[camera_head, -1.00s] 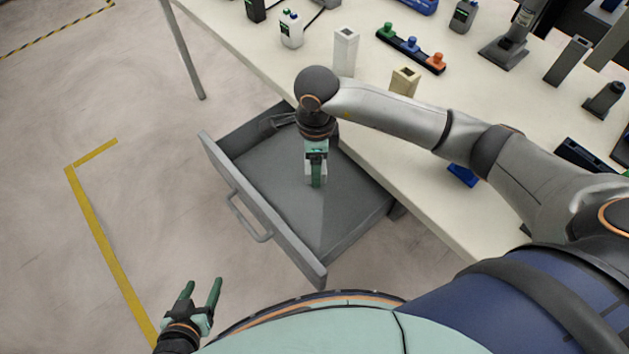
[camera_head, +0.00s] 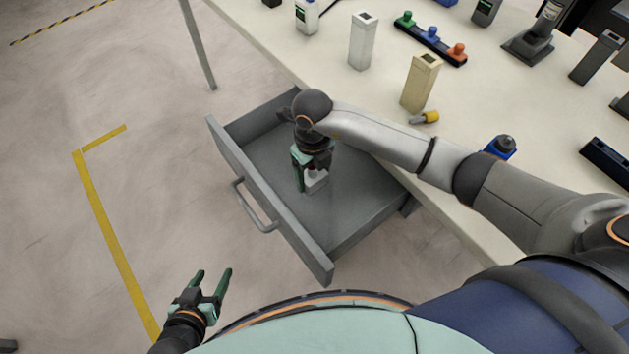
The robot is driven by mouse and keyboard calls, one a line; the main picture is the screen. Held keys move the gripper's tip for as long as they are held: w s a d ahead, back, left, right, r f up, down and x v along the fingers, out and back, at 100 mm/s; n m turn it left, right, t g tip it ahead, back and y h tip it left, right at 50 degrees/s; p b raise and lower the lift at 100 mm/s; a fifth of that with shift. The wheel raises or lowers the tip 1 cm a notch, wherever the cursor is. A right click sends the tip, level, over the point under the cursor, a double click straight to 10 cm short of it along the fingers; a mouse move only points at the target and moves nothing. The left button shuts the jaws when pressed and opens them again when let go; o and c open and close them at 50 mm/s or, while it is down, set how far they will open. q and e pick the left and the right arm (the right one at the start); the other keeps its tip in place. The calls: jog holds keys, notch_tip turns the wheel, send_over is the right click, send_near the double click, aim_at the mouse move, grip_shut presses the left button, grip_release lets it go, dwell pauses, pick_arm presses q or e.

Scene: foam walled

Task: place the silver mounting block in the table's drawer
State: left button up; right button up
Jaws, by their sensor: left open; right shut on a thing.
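The table's grey drawer (camera_head: 355,215) is pulled out and open below the table's edge. My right gripper (camera_head: 308,186) is down inside the drawer area, shut on the silver mounting block (camera_head: 317,183). Only the lower part of the block shows; the gripper and wrist hide the rest. The block is over the drawer floor; I cannot tell whether it touches the floor. My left gripper (camera_head: 213,284) is open and empty, in front of the drawer at the lower left.
On the table (camera_head: 350,84) stand a white block (camera_head: 363,42), a beige block (camera_head: 420,84), a yellow-tipped piece (camera_head: 425,118), a blue item (camera_head: 500,147) and a rail with coloured knobs (camera_head: 430,40). The drawer handle (camera_head: 250,207) juts forward. The floor at left is clear.

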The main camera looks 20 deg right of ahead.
aim_at(313, 184)
jog(key=shift+f+b, duration=0.3)
jog(key=shift+f, duration=1.75)
jog(key=shift+f, duration=0.1)
jog(key=o, duration=1.5)
jog(key=shift+c, duration=0.2)
notch_tip(313, 184, up, 12)
jog(key=shift+r+p, duration=0.15)
jog(key=shift+p, duration=0.55)
